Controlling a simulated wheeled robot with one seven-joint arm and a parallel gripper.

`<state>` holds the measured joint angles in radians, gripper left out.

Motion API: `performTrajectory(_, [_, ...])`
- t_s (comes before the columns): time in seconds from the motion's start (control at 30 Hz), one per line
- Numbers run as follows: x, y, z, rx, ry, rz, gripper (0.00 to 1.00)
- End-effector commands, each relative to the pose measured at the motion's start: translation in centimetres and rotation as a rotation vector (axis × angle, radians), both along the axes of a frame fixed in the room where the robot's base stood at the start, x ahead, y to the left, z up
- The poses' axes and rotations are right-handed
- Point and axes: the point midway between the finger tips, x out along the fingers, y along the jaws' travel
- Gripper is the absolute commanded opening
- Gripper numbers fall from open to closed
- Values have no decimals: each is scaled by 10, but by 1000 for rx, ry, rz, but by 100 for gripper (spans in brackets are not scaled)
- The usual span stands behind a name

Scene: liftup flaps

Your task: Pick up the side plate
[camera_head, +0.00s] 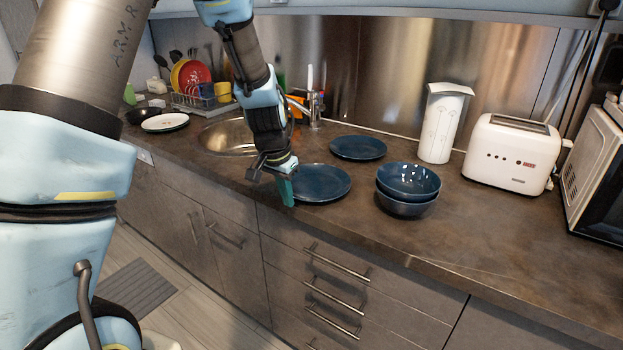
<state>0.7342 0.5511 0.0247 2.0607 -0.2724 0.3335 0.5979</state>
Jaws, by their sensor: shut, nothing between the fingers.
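Two dark blue plates lie flat on the brown worktop. The nearer blue plate (322,184) is right beside my gripper, and the farther blue plate (358,148) lies behind it, near the back wall. A white plate (165,122) lies left of the sink. I cannot tell by name which of these is the side plate. My gripper (288,193) points down at the left edge of the nearer blue plate, close to the counter's front edge. Its green fingers are shut with nothing visible between them. I cannot tell whether they touch the plate.
Stacked blue bowls (407,187) stand right of the nearer plate. The sink (226,137) and dish rack (203,101) are left. The front right worktop is clear.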

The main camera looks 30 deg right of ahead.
Motion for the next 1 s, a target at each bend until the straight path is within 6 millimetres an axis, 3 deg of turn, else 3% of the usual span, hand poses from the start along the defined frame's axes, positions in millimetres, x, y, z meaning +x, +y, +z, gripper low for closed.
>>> performTrajectory(0.4, [3, -5, 17, 0, 0, 0, 0])
performTrajectory(0.8, [-35, 66, 13, -1, 0, 5, 0])
performTrajectory(1.0, [-50, 92, 14, -1, 0, 2, 0])
